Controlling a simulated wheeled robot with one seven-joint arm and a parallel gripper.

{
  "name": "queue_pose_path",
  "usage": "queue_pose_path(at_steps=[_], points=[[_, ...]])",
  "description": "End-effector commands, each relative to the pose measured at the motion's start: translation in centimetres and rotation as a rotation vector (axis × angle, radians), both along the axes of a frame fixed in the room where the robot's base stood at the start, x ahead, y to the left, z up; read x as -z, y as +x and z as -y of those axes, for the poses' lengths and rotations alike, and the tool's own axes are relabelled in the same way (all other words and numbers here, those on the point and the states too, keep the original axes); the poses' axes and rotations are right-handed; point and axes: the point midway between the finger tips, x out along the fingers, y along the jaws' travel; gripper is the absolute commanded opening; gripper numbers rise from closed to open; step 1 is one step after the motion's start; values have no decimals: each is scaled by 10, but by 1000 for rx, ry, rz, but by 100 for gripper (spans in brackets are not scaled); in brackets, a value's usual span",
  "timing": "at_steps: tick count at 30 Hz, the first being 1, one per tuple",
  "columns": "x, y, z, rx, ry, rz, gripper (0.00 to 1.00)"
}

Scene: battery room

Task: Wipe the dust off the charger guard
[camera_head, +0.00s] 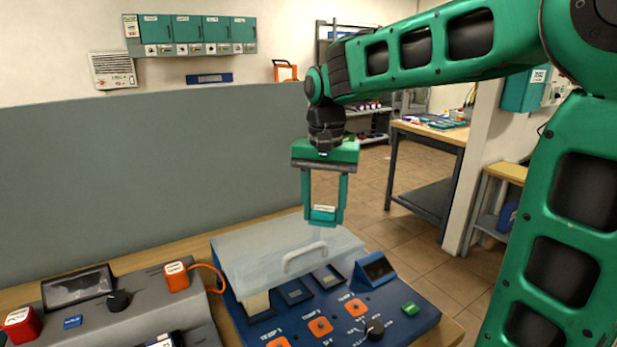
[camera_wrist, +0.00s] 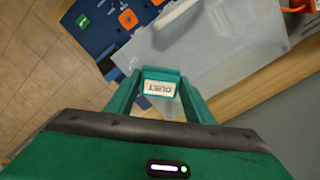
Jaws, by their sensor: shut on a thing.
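The charger guard (camera_head: 262,245) is a pale, see-through lid with a light handle (camera_head: 304,256), on a blue charger panel (camera_head: 400,325). It also shows in the wrist view (camera_wrist: 225,45), looking hazy; I cannot make out separate dust patches. My gripper (camera_head: 322,208) points down over the guard's far right part. It is shut on a small green duster (camera_head: 323,217) with a white label, which reads "DUST" in the wrist view (camera_wrist: 160,88). The duster appears near the guard's far edge; I cannot tell whether they touch. Its underside is hidden.
A grey console (camera_head: 135,315) with a red button block (camera_head: 20,325) and an orange-capped plug (camera_head: 177,276) on a cable stands at left. Orange switches and a black knob (camera_head: 374,328) sit before the guard. A grey partition (camera_head: 150,180) rises behind.

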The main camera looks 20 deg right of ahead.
Motion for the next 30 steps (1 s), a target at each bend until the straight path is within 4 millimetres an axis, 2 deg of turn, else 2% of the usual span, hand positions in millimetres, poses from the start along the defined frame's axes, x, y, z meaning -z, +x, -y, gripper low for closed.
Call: queue_pose_path(at_steps=[18,30], points=[[-52,0,2,3,0,-1,27],[-55,0,6,9,0,-1,27]])
